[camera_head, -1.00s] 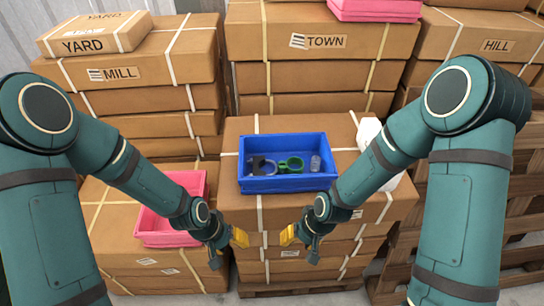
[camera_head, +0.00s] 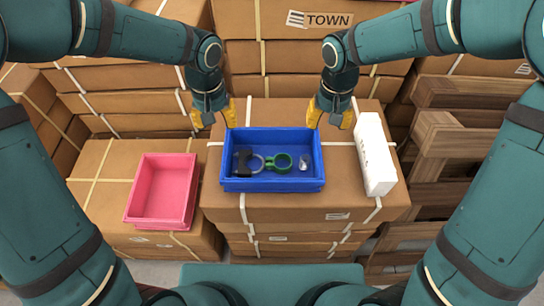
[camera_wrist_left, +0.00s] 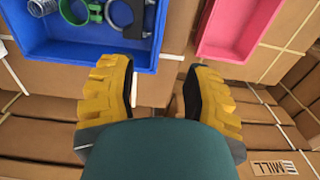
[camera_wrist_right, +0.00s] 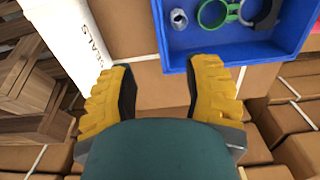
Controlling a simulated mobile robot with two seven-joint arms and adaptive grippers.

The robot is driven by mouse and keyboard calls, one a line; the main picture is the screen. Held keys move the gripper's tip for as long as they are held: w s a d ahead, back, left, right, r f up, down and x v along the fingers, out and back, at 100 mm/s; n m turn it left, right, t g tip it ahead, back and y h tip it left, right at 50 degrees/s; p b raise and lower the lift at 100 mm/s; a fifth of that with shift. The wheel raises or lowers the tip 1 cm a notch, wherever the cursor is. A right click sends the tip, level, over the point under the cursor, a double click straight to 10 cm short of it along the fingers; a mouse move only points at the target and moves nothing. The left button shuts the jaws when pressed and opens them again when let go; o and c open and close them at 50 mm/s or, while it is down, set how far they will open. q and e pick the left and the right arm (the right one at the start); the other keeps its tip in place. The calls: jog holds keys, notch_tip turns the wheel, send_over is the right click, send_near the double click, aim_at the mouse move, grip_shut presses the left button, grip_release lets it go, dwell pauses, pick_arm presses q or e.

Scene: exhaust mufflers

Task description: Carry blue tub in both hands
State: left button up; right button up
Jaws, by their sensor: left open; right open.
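The blue tub (camera_head: 272,184) sits upright on a stack of cardboard boxes. It holds a green clamp (camera_head: 279,163), a grey ring clamp with a dark part, and a small metallic piece (camera_head: 305,163). My left gripper (camera_head: 213,118) is open and empty by the tub's back left corner. My right gripper (camera_head: 330,120) is open and empty by the back right corner. In the left wrist view, one finger overlaps the tub's rim (camera_wrist_left: 100,57). In the right wrist view, one finger also overlaps the tub's edge (camera_wrist_right: 235,50). I cannot tell whether either finger touches it.
A white box (camera_head: 374,155) lies close to the tub's right on the same stack. A pink tub (camera_head: 162,190) sits on a lower carton to the left. Tall carton stacks (camera_head: 290,45) stand behind, and wooden pallets (camera_head: 450,130) stand at right.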

aim_at(225, 152)
pick_arm(q)
notch_tip(225, 152, down, 14)
jog(key=shift+r, duration=0.1)
pick_arm(e)
notch_tip(225, 152, down, 14)
jog(key=shift+r, duration=0.1)
pick_arm(q)
jog(key=shift+c, duration=0.4)
pick_arm(e)
jog(key=shift+c, duration=0.4)
pick_arm(q)
grip_shut()
pick_arm(e)
grip_shut()
